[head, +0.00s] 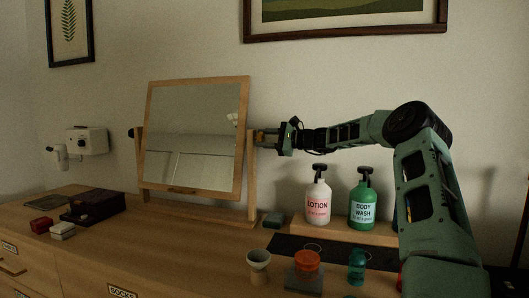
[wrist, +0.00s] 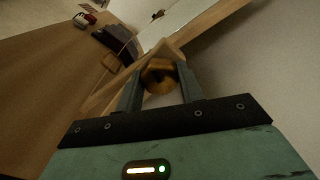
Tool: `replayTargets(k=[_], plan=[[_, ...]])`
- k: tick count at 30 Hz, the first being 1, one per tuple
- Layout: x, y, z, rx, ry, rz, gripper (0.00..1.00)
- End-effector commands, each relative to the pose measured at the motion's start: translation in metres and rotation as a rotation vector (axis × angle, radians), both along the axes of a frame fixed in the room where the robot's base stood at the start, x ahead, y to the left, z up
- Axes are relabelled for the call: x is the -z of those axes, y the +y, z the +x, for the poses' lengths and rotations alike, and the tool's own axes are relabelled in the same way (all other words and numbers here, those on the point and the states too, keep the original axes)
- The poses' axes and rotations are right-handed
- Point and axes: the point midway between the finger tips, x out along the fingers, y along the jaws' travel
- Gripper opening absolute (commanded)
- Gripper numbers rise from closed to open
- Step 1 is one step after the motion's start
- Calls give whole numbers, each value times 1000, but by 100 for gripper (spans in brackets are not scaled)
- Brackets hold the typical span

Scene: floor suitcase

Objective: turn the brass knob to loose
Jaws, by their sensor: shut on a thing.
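The brass knob (wrist: 159,76) sits on the right side post of a wooden tilting mirror (head: 196,128). In the wrist view my gripper (wrist: 160,88) has one finger on each side of the knob and is shut on it. In the head view my gripper (head: 268,138) reaches the post from the right and hides most of the knob. The mirror is tilted in its frame. Any loose or tight marking on the knob cannot be made out.
A white lotion bottle (head: 318,200) and a green body wash bottle (head: 362,205) stand on a low wooden riser below my arm. Small cups and a grey block (head: 304,281) are at the front. A dark open box (head: 92,206) lies at left.

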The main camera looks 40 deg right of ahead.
Motion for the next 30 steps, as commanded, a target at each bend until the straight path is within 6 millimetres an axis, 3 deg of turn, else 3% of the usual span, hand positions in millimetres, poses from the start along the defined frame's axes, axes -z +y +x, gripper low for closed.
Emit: replayTargets(k=[1, 15, 30], plan=[[8, -1, 0, 1, -23, -39, 15], [5, -1, 0, 0, -185, -317, 15], [1, -1, 0, -1, -227, -390, 15]])
